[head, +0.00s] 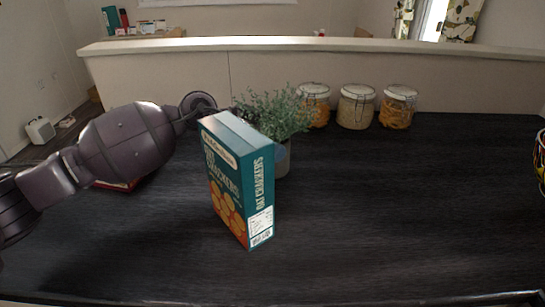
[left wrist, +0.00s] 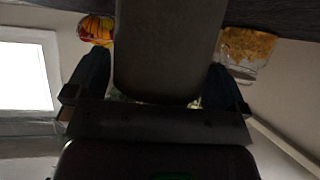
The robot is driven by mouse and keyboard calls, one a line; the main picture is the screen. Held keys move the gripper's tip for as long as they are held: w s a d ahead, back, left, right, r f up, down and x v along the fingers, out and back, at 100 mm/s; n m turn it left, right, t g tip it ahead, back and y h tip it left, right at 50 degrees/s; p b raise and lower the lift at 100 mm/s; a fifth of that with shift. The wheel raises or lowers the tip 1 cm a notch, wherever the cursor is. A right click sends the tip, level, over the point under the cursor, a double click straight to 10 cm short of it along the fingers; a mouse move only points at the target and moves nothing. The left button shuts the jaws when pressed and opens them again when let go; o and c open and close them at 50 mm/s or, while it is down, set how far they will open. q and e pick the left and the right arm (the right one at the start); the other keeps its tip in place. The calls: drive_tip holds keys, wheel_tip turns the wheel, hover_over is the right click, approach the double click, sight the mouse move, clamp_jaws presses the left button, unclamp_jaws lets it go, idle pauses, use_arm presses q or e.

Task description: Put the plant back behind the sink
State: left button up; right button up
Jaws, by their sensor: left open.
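The plant (head: 272,112) has bushy grey-green leaves and stands in a grey pot (head: 283,166) on the dark counter, partly hidden behind a cracker box. My left arm reaches in from the left behind the box, which hides most of the gripper in the head view. A bluish patch against the pot there may be a fingertip. In the left wrist view, which looks upside down, my left gripper (left wrist: 155,68) is open, with one finger on each side of the grey pot (left wrist: 168,40). I cannot tell whether the fingers touch it. The sink is not recognisable. My right gripper is out of view.
The teal oat cracker box (head: 238,180) stands upright just in front of the plant. Three glass jars (head: 356,106) stand at the back, right of the plant, below a low ledge (head: 300,44). A colourful item (head: 541,160) sits at the right edge. The counter's right half is mostly clear.

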use_arm(q)
drive_tip(key=shift+d+f, duration=0.1)
drive_tip(key=shift+d, duration=0.15)
drive_tip(key=shift+r, duration=0.2)
drive_tip(key=c, duration=1.1)
